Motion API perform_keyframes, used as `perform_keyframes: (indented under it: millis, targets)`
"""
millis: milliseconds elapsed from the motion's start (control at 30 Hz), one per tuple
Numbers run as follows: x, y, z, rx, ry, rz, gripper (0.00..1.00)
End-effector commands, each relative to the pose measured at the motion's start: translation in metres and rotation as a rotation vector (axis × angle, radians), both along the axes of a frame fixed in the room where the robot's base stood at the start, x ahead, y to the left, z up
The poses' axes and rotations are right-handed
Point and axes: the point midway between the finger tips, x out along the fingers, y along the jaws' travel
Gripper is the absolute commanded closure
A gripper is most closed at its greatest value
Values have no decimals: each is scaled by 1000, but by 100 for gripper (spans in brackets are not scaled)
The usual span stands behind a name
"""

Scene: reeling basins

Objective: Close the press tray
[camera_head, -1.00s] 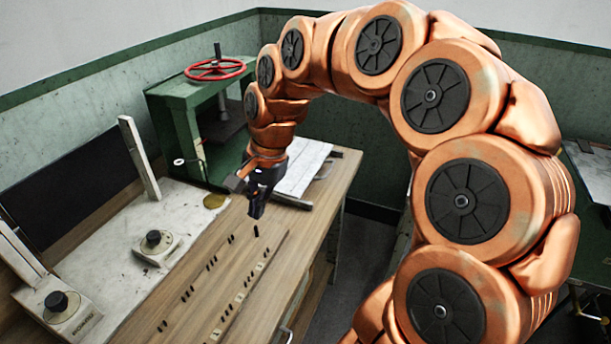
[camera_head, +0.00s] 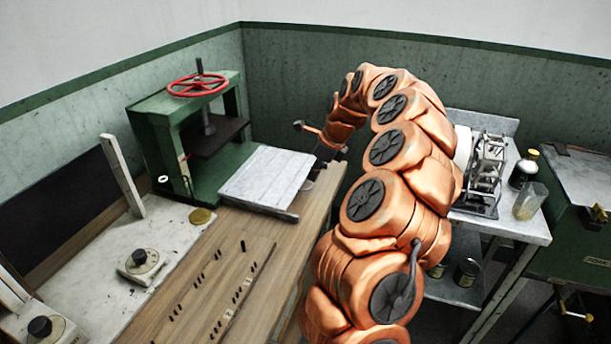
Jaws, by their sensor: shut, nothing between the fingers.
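The press (camera_head: 164,140) is a green frame with a red handwheel (camera_head: 204,83) and a dark plate (camera_head: 213,138) on its screw. Its tray (camera_head: 268,178) is a pale flat board, pulled out to the right of the frame over the wooden bench, with a dark bar along its front edge. My gripper (camera_head: 322,160) is just beyond the tray's right end, partly hidden by my arm. I cannot see whether it touches the tray. Its fingers are shut with nothing seen between them.
The wooden bench (camera_head: 196,283) has rows of small dark pegs. Two scales stand on the pale slab at left, one of them here (camera_head: 145,262). At right, a metal table (camera_head: 520,222) holds a machine (camera_head: 486,172), a bottle (camera_head: 524,170) and a glass jar (camera_head: 530,201).

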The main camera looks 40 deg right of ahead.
Motion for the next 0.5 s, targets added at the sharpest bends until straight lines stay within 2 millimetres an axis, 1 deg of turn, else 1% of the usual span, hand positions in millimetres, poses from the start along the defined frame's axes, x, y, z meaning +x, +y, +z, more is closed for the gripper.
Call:
perform_keyframes:
  millis: [200,500]
  targets:
    - [11,10,-32,4,4,8,100]
    - [29,19,-80,-1,2,5,100]
